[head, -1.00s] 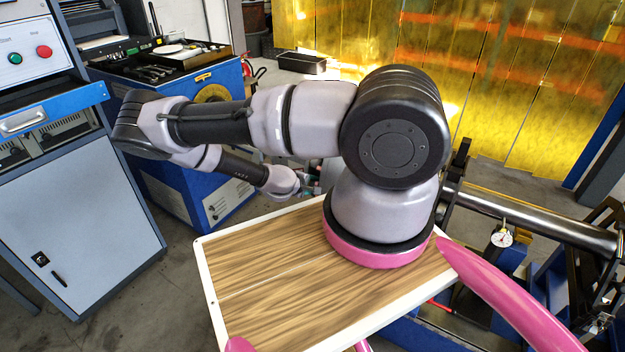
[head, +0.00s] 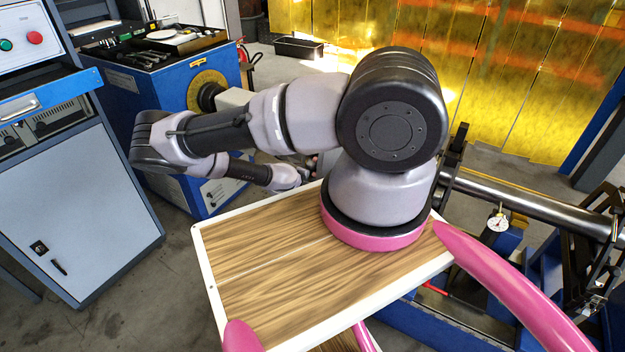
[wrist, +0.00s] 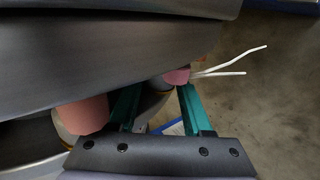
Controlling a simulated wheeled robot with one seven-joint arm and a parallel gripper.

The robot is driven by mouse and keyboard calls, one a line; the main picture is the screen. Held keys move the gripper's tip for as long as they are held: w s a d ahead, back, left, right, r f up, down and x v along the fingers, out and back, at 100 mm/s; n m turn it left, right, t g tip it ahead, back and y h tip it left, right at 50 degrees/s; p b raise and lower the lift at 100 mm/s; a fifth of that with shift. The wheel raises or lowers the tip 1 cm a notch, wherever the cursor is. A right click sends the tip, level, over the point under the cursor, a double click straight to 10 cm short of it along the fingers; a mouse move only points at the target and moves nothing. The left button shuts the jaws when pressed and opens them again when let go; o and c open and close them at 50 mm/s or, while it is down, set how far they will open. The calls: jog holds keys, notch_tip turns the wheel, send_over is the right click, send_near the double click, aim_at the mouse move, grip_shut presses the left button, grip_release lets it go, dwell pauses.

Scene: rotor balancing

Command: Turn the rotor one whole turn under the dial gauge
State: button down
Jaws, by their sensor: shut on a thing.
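A steel shaft (head: 535,207) lies across a blue stand at the right of the head view. A dial gauge (head: 498,222) with a white face stands at the shaft. The rest of the rotor is hidden behind my arm, if it continues there. In the wrist view, my gripper (wrist: 160,92) has its teal fingers around a pink-ended round part (wrist: 177,76), below a large dark grey curved body (wrist: 100,55). Another pink cylinder (wrist: 85,115) shows to the left. Two white strands (wrist: 228,66) stick out to the right. In the head view my gripper is mostly hidden.
A blue machine (head: 165,110) with a tool tray on top stands behind my arm. A grey-blue cabinet (head: 75,200) with a drawer is at the left. A yellow curtain (head: 460,60) hangs behind. Bare concrete floor shows between them.

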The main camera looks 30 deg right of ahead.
jog(key=shift+s+a+f, duration=0.15)
jog(key=shift+a+f, duration=0.1)
jog(key=shift+c, duration=1.7)
grip_release()
jog(key=shift+r, duration=0.1)
jog(key=shift+d+r, duration=0.1)
jog(key=shift+d, duration=0.1)
jog(key=v, duration=1)
jog(key=shift+a+r, duration=0.25)
jog(key=shift+a, duration=0.1)
jog(key=shift+s, duration=0.1)
